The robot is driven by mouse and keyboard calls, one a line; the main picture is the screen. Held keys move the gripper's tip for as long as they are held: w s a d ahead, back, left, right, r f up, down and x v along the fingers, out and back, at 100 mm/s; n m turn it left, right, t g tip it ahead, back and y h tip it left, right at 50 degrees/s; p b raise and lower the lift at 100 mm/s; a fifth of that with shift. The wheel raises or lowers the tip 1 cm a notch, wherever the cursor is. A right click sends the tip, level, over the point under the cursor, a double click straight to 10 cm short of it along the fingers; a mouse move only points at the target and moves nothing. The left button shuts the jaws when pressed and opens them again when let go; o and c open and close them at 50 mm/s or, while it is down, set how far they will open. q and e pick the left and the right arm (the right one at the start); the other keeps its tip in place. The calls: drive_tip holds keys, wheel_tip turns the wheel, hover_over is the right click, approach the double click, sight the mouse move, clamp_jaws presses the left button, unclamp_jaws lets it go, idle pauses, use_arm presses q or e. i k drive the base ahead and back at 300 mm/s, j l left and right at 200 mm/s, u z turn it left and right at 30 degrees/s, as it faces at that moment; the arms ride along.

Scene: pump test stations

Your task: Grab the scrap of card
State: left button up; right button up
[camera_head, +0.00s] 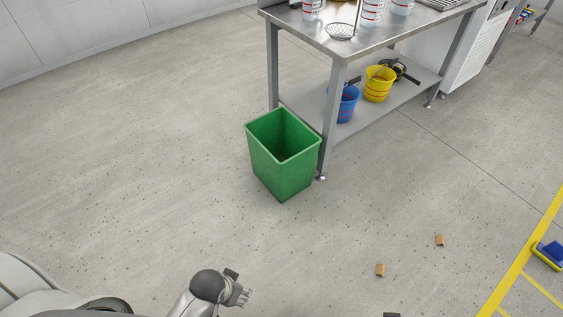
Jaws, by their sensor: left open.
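Two small brown scraps, which look like card, lie on the grey floor at the lower right. One scrap of card (380,270) is nearer to me. The other scrap of card (440,240) lies farther back and to the right. They are apart from each other. My left gripper (240,287) is at the bottom of the view, left of both scraps and well apart from them. It is open, with nothing seen between its fingers. My right gripper is not seen for sure.
A green bin (284,163) stands by the metal table (338,43). Blue (345,105) and yellow (378,85) buckets sit on its lower shelf. A blue and yellow item (548,255) lies near yellow floor lines at right. A dark object (391,315) is cut off at the bottom edge.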

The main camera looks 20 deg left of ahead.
sight(380, 269)
drive_tip(key=z, duration=0.9)
